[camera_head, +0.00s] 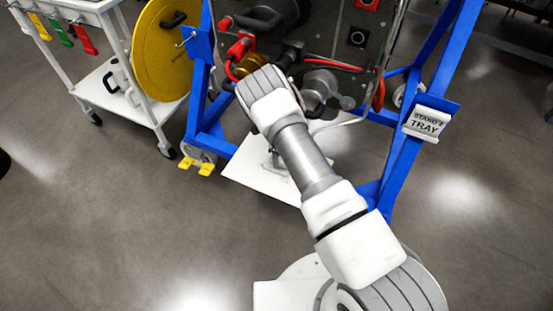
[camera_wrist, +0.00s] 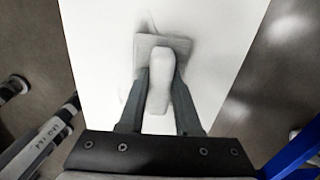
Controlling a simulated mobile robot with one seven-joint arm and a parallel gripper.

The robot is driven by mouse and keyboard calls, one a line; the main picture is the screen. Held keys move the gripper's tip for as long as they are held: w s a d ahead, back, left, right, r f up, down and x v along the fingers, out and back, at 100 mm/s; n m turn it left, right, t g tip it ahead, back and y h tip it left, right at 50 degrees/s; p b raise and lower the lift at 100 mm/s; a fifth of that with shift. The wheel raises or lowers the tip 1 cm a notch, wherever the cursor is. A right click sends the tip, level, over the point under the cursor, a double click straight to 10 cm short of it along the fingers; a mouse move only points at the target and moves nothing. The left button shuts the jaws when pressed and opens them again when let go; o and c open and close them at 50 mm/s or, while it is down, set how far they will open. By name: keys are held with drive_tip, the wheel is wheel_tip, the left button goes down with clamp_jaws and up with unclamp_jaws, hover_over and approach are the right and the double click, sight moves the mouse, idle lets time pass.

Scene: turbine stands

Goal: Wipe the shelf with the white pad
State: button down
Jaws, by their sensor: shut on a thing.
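The shelf is a flat white board (camera_head: 243,172) low in the blue stand; it fills the middle of the wrist view (camera_wrist: 98,45). My gripper (camera_wrist: 162,72) is shut on the pale upright handle of the pad (camera_wrist: 150,43), one dark finger on each side. The pad's flat, greyish-white base shows just beyond the fingertips, over the shelf. It looks close to or on the surface; I cannot tell if it touches. Faint grey shading lies around the pad, either shadow or marks. In the head view my arm hides most of the gripper and pad.
The blue stand frame (camera_head: 393,160) rises on both sides of the shelf, with a "STAND 2 TRAY" label (camera_head: 427,123). Turbine parts and red hoses (camera_head: 330,63) hang above the shelf. A white cart (camera_head: 125,75) with a yellow disc (camera_head: 160,50) stands left. Open floor lies in front.

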drive_tip(key=shift+m, duration=0.3)
drive_tip(key=d, duration=0.2)
drive_tip(key=s+d, duration=0.1)
drive_tip(key=shift+s+d+f, duration=0.15)
drive_tip(key=shift+d+f, duration=0.05)
drive_tip(key=shift+d, duration=0.2)
drive_tip(key=shift+s+a+g+p, duration=0.35)
drive_tip(key=shift+s+p, duration=0.25)
drive_tip(key=shift+s, duration=0.2)
drive_tip(key=shift+s+a+r+p, duration=0.1)
drive_tip(key=shift+s+a+p, duration=0.1)
drive_tip(key=shift+s, duration=0.4)
drive_tip(key=shift+s+a+r+p, duration=0.1)
drive_tip(key=shift+s+a, duration=0.05)
drive_tip(key=shift+s, duration=0.4)
drive_tip(key=shift+s+a+r+p, duration=0.15)
drive_tip(key=shift+s+a+p, duration=0.15)
drive_tip(key=shift+s, duration=0.35)
drive_tip(key=shift+s+a+r+p, duration=0.15)
drive_tip(key=shift+s+a+p, duration=0.15)
drive_tip(key=shift+s, duration=0.3)
drive_tip(key=shift+a, duration=0.25)
drive_tip(key=shift+a, duration=0.1)
